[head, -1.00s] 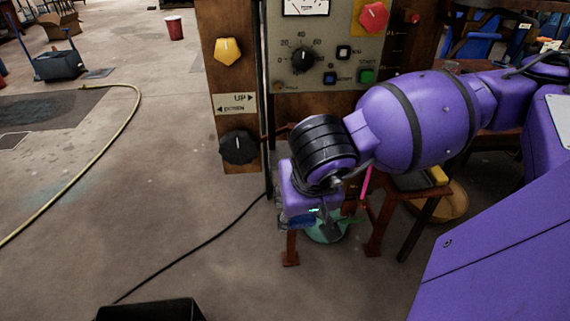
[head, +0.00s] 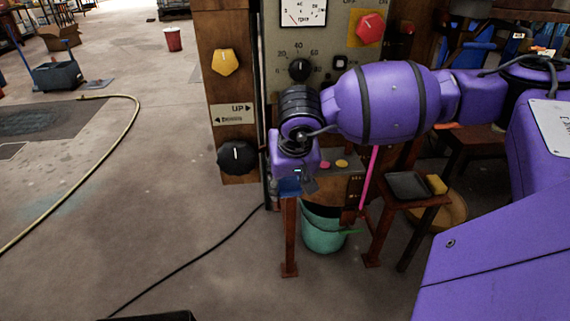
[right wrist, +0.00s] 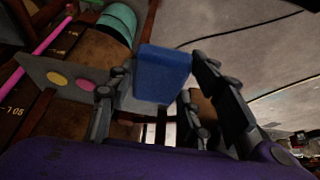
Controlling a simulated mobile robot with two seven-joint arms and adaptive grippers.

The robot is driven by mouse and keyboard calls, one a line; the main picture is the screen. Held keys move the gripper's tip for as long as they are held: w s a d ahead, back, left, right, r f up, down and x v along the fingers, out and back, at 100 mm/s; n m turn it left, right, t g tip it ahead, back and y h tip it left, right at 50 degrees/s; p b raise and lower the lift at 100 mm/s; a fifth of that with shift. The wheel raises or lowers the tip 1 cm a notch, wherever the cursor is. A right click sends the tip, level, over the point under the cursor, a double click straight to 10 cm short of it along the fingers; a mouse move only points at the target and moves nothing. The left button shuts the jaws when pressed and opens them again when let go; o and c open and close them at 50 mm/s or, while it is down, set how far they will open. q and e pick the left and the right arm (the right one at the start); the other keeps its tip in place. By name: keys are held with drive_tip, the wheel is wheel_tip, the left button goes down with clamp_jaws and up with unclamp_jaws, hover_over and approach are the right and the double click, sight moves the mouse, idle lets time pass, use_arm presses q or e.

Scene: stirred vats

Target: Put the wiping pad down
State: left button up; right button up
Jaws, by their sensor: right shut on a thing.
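The wiping pad appears as a blue block (right wrist: 163,73) between the fingers of my right gripper (right wrist: 155,82) in the right wrist view. The right gripper is shut on it. In the head view my right gripper (head: 297,188) hangs under the purple wrist, in front of the lower control box, and the blue pad (head: 289,186) shows partly at its fingers. It appears held in the air; whether it touches anything below cannot be told. My left gripper is in neither current view.
A small brown stand (head: 408,200) carries a dark tray (head: 407,185) and a yellow sponge-like block (head: 437,184). A green bucket (head: 323,236) stands below on the floor. A panel with knobs (head: 236,157) rises behind. Open floor lies left, with a yellow hose (head: 130,125).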

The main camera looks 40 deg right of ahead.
drive_tip(key=w+d, duration=0.2)
drive_tip(key=w, duration=0.1)
drive_tip(key=w+d, duration=0.1)
drive_tip(key=w, duration=0.1)
drive_tip(key=shift+w+f, duration=0.1)
drive_tip(key=shift+w, duration=0.15)
drive_tip(key=shift+s, duration=0.1)
drive_tip(key=shift+f, duration=0.25)
drive_tip(key=o, duration=0.9)
drive_tip(key=shift+o, duration=0.2)
drive_tip(key=shift+r, duration=0.1)
drive_tip(key=shift+v, duration=1.2)
drive_tip(key=s+a, duration=0.2)
drive_tip(key=s, duration=0.1)
drive_tip(key=s+a, duration=0.2)
drive_tip(key=s, duration=0.2)
drive_tip(key=s+a, duration=0.2)
drive_tip(key=s, duration=0.1)
drive_tip(key=shift+s+r, duration=0.25)
drive_tip(key=shift+s, duration=0.1)
